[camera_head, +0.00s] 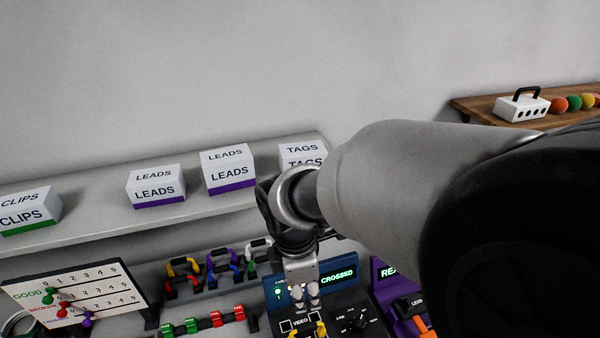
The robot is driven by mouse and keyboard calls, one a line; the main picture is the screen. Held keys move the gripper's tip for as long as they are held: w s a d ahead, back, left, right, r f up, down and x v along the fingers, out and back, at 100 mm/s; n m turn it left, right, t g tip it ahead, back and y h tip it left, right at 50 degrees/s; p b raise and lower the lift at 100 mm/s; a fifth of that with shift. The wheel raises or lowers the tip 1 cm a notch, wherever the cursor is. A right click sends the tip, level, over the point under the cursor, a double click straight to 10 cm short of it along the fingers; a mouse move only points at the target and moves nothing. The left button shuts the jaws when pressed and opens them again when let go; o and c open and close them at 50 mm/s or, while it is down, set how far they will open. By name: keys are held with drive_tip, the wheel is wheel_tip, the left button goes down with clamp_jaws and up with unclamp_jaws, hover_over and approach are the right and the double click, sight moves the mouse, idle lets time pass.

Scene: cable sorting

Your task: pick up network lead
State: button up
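My gripper (305,291) points down in front of a dark tester (350,305) whose screen reads "CROSSED". Its pale fingertips are close together, and I cannot tell whether they are open or shut or touch anything. Yellow plugs (321,329) sit just below them at a socket marked "VIDEO". Several coloured leads stand on a grey rack to the left, including a yellow and red one (183,267) and a purple and blue one (219,262). Green and red pieces (216,320) lie in a front row. I cannot tell which is the network lead.
A shelf (95,222) holds white boxes labelled "CLIPS", "LEADS" (155,187) and "TAGS" (303,152). A tally board (85,291) stands at the lower left. A purple unit (392,277) is right of the tester. My arm covers much of the right side.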

drive_tip(key=a+f+n, duration=0.2)
drive_tip(key=b, duration=0.3)
hover_over(307, 326)
drive_tip(key=a, duration=0.1)
wheel_tip(307, 326, down, 11)
drive_tip(key=shift+w+r, duration=0.1)
drive_tip(key=shift+r, duration=0.1)
drive_tip(key=shift+d+f+b, duration=0.15)
drive_tip(key=shift+f+b, duration=0.3)
drive_tip(key=shift+f, duration=0.55)
drive_tip(key=shift+d+f+b, duration=0.2)
drive_tip(key=shift+f+b, duration=0.25)
drive_tip(key=shift+f, duration=0.55)
drive_tip(key=shift+d+f+b, duration=0.15)
drive_tip(key=shift+f+b, duration=0.3)
drive_tip(key=shift+f, duration=0.55)
drive_tip(key=shift+r, duration=0.1)
clamp_jaws()
